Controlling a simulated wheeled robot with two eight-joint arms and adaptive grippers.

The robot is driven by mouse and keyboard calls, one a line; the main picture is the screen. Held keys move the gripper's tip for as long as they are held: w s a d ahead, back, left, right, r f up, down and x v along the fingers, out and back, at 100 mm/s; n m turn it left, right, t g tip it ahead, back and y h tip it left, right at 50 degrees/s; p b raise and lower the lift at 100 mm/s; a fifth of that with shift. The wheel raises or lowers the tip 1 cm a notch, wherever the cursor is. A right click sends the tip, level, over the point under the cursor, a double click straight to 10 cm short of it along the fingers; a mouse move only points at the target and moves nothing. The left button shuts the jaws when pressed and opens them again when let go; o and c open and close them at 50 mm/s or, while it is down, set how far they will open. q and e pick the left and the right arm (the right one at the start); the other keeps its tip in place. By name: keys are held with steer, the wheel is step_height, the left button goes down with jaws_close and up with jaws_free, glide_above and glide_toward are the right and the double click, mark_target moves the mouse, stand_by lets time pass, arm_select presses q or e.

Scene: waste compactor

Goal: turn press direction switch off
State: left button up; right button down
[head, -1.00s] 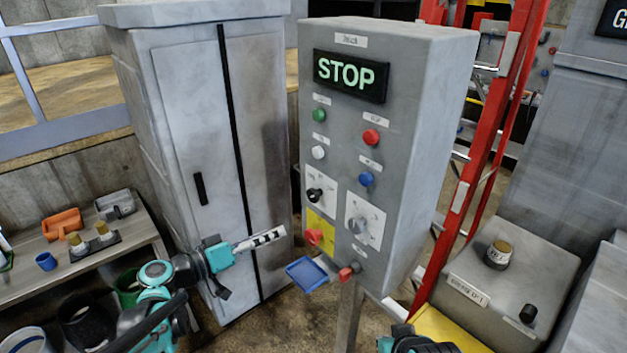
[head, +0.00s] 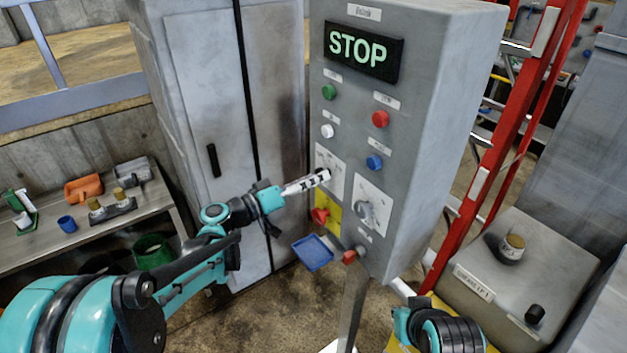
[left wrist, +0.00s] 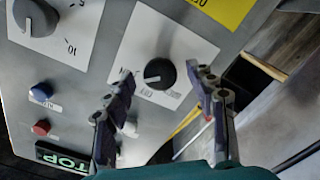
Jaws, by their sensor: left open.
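The grey control panel (head: 405,150) carries a black rotary switch (left wrist: 160,73) on a white plate with OFF lettering, seen in the left wrist view. In the head view my left gripper (head: 325,177) covers this knob, and only part of its white plate (head: 336,166) shows. In the left wrist view my left gripper (left wrist: 160,84) is open, its two fingers on either side of the knob in the picture. I cannot tell whether they touch it. A second, grey rotary switch (head: 366,213) is on a white plate to the right. Small labels are unreadable.
The panel has a lit STOP sign (head: 360,50), several coloured buttons and a red knob (head: 320,215) on yellow. A blue tray (head: 313,253) sits below. A grey cabinet (head: 215,120) stands left, a red ladder (head: 500,150) right. Part of my right arm shows at the bottom.

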arm_select(q)
steer(key=shift+w+d, duration=0.1)
steer(key=c, duration=1.1)
steer(key=shift+c, duration=0.2)
steer(key=shift+n, duration=0.3)
steer(key=shift+r+n+b, duration=0.1)
steer(key=shift+n+b, duration=0.35)
steer(key=shift+n, duration=4.15)
